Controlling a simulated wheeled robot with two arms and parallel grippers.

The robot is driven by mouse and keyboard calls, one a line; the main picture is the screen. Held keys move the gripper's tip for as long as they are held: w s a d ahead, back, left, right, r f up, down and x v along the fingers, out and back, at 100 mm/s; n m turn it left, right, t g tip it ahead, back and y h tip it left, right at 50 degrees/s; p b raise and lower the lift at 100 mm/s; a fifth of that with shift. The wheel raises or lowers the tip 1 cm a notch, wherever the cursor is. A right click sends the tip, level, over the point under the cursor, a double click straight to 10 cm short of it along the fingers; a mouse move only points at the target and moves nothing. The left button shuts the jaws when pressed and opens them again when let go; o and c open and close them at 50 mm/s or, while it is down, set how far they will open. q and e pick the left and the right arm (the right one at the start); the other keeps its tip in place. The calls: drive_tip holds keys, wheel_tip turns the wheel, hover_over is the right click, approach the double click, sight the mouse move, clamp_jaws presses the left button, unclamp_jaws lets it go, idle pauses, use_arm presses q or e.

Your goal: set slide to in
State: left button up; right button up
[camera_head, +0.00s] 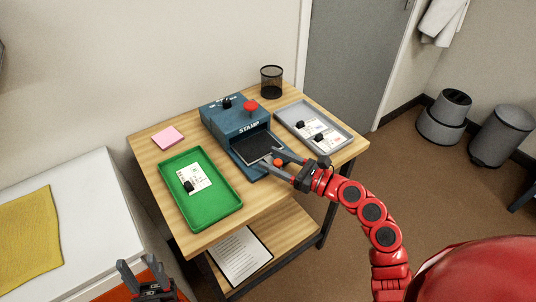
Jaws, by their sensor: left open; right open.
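A blue stamp machine (225,118) stands at the back middle of the wooden table. It has a red knob (250,106) and a small black knob (227,102) on top, and a dark slide plate (258,147) sticks out at its front. My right gripper (274,157) is open at the front right edge of the slide, with its fingers pointing toward the machine. I cannot tell whether the fingers touch the slide. My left gripper (142,268) is open and empty at the lower left, below and away from the table top.
A green tray (222,205) holds a card with a black knob. A grey tray (336,147) at the right holds similar cards. Pink notes (168,138) lie at the left, a black mesh cup (271,80) at the back. A paper sheet (240,255) lies on the lower shelf.

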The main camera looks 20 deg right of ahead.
drive_tip(key=shift+x, duration=1.05)
drive_tip(key=shift+c, duration=0.3)
clamp_jaws()
idle(0.3)
